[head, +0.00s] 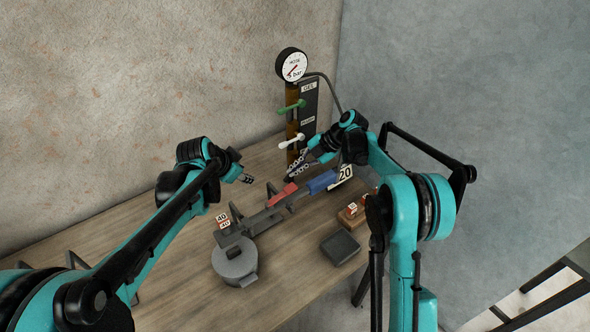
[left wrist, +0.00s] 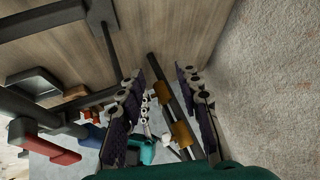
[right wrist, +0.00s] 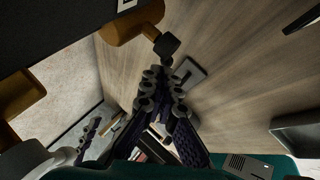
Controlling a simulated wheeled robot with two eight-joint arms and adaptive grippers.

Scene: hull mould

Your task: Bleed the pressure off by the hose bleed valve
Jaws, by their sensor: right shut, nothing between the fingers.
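A round dial gauge (head: 292,65) tops a dark upright panel (head: 308,100) against the wall. A green lever (head: 290,107) and, below it, a white lever (head: 291,142) stick out to the left; the lower label is too small to read, so I cannot tell which is the bleed valve. A thin dark hose (head: 334,92) curves down from behind the gauge. My right gripper (head: 296,166) is shut and empty just below the white lever, apart from it. Its fingertips meet in the right wrist view (right wrist: 162,78). My left gripper (head: 246,178) is open and empty, left of the panel.
A bar with a red part (head: 283,195) and a blue part (head: 322,181) lies on the wooden table (head: 180,240). A grey round pot (head: 235,262) and a dark box (head: 340,247) stand in front.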

